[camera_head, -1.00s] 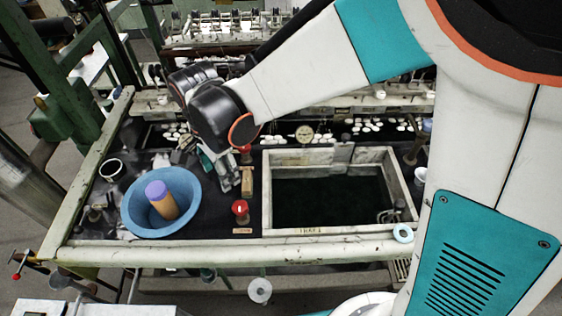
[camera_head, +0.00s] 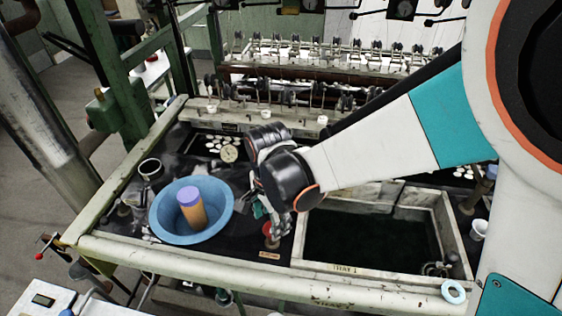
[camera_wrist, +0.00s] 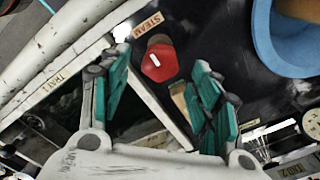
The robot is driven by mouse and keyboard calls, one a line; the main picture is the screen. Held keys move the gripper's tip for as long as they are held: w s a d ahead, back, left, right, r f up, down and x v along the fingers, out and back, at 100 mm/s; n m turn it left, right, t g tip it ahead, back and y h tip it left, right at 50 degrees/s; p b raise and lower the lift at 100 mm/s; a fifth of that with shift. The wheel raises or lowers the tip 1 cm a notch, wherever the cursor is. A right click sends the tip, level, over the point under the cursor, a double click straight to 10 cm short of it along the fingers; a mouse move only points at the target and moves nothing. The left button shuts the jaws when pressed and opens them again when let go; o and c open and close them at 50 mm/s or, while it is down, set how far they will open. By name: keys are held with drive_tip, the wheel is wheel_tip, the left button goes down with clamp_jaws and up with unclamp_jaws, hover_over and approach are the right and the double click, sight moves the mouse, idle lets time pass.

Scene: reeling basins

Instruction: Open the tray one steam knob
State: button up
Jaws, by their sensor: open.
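The steam knob (camera_wrist: 159,62) is a red knob with a white mark, beside a label (camera_wrist: 148,26) reading STEAM. In the head view the red knob (camera_head: 270,230) is partly hidden by my gripper. My gripper (camera_wrist: 160,76) is open and empty, with its green fingers on either side of the knob in the wrist view. I cannot tell how far the fingertips are above the knob. In the head view my gripper (camera_head: 268,216) points down at the left edge of tray 1 (camera_head: 345,269), a dark basin with a pale rim.
A blue bowl (camera_head: 219,236) with an orange, purple-topped cylinder (camera_head: 192,208) stands left of my gripper. A dark cup (camera_head: 150,169) stands behind it. Reeling machinery fills the back.

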drive_tip(key=shift+f+b, duration=0.6)
drive_tip(key=shift+f, duration=0.75)
drive_tip(key=c, duration=1)
drive_tip(key=shift+c, duration=0.2)
